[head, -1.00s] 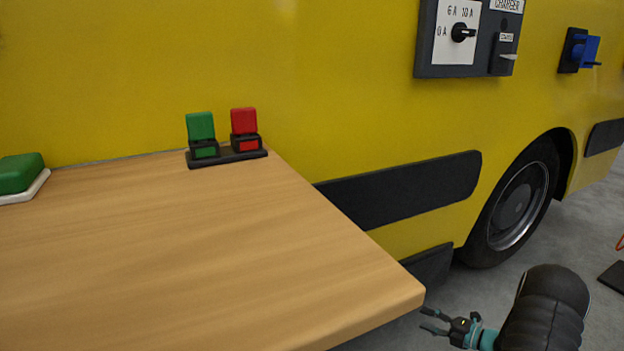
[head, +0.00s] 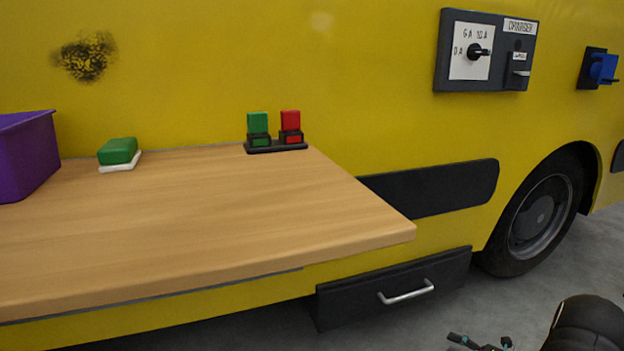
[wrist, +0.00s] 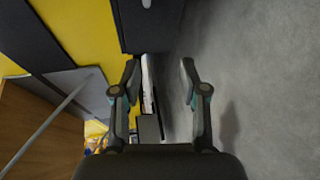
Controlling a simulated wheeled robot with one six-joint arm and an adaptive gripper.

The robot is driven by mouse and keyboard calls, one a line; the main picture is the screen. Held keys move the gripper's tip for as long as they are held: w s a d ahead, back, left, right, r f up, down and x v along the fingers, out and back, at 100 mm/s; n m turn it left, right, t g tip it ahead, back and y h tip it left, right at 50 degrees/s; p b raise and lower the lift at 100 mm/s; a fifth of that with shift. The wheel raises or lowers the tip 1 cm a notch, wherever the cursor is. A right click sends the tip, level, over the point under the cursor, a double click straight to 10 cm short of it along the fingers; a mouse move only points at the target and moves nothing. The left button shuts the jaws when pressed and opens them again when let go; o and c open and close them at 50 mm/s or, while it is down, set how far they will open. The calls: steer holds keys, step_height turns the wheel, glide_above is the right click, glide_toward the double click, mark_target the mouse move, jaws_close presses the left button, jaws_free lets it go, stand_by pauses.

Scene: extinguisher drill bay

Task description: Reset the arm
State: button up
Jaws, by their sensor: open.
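My gripper (head: 478,343) shows at the bottom right edge of the head view, low beside the yellow vehicle and to the right of the wooden table. In the wrist view my gripper (wrist: 160,75) has its two fingers apart with nothing held between them. Grey floor lies beyond its right finger. Part of my dark arm shows at the bottom right corner of the head view.
The wooden table (head: 200,220) holds a purple bin (head: 25,155), a green sponge (head: 118,151) and a green and red switch block (head: 276,147). A charger panel (head: 485,52) and blue fitting (head: 603,68) are on the yellow wall (head: 300,60). A dark drawer (head: 350,300) sits below.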

steer(key=s+a+f+n+g, duration=0.4)
steer(key=s+n, duration=0.3)
steer(key=n, duration=0.3)
steer(key=s+a+r+n+g, duration=0.5)
steer(key=s+r+n, duration=0.2)
steer(key=n, duration=0.4)
steer(key=s+a+r+n+t+h+p, duration=0.1)
steer(key=s+a+r+n+h+p, duration=0.1)
steer(key=s+a+r+n, duration=0.3)
steer(key=s+a+r+n+t+h+p, duration=0.1)
steer(key=s+a+r+n+h, duration=0.4)
steer(key=r+n, duration=0.6)
steer(key=s+a+r+n+t+h+p, duration=0.1)
steer(key=s+a+r+n+h+p, duration=0.2)
steer(key=r, duration=1.9)
steer(key=s+a+n+p, duration=0.1)
steer(key=s+a+n, duration=0.2)
steer(key=s, duration=0.3)
steer(key=shift+a+n+h, duration=0.25)
steer(key=shift+n+h, duration=0.15)
steer(key=shift+n, duration=0.5)
